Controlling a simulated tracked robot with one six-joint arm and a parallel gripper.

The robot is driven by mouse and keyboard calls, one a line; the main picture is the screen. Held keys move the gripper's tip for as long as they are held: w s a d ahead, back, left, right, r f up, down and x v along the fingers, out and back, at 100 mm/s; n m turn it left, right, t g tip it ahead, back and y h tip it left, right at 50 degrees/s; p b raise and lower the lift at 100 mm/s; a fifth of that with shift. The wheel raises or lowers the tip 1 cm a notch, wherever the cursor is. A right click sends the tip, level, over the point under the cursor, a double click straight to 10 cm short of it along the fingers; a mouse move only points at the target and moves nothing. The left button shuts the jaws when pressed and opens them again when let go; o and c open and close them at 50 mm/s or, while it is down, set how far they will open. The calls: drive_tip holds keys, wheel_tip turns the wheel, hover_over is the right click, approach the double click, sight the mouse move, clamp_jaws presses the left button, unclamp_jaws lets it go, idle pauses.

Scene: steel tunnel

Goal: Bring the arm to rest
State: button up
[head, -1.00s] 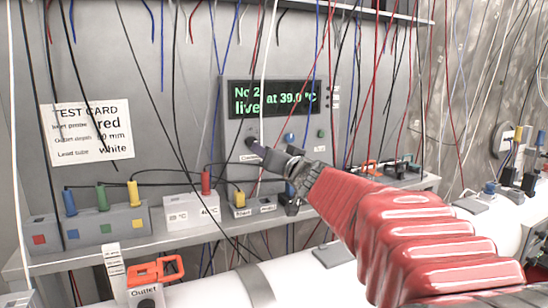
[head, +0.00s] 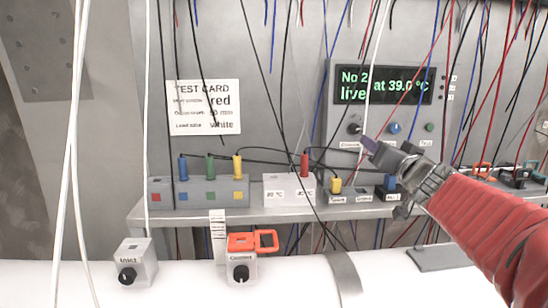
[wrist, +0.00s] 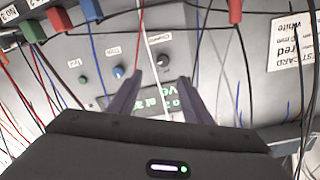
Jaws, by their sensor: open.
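My gripper (head: 370,146) is at the right of the head view, at the end of my red-sleeved arm (head: 485,225). Its jaws are open and look empty. It appears just below the left knob (head: 355,128) of the grey panel, whose display (head: 383,84) reads "No 2 live at 39.0 °C". I cannot tell its exact gap to the panel. In the wrist view the two dark fingers (wrist: 162,97) stand apart, with the panel, its knobs (wrist: 118,71) and a thin white lead (wrist: 150,65) beyond them.
Many hanging leads (head: 278,70) cross the space before the wall. A shelf (head: 150,214) carries coloured plugs in boxes (head: 197,192).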

drive_tip(key=s+a+f+g+h, duration=0.1)
drive_tip(key=s+f+g, duration=0.1)
drive_tip(key=s+f, duration=0.2)
drive_tip(key=s+a+f+g+h, duration=0.1)
drive_tip(key=s+a+f+g, duration=0.1)
drive_tip(key=s+f, duration=0.3)
drive_tip(key=s+a+f+g+h, duration=0.1)
drive_tip(key=s+a+f+g, duration=0.1)
drive_tip(key=s+f, duration=0.3)
drive_tip(key=shift+s+f+g, duration=0.1)
drive_tip(key=shift+s+g, duration=0.2)
drive_tip(key=shift+s, duration=0.55)
drive_tip(key=s+a+f+n+g+y, duration=0.1)
drive_tip(key=s+a+f+n+g, duration=0.1)
drive_tip(key=s+a+f, duration=0.3)
drive_tip(key=s+a+f+n+g+y, duration=0.2)
drive_tip(key=s+a+f, duration=0.3)
drive_tip(key=s+f, duration=0.3)
drive_tip(key=s+n+g, duration=0.1)
drive_tip(key=s, duration=0.2)
drive_tip(key=shift+a+g+y, duration=0.15)
drive_tip(key=shift+g+y, duration=0.15)
drive_tip(key=shift+s, duration=0.1)
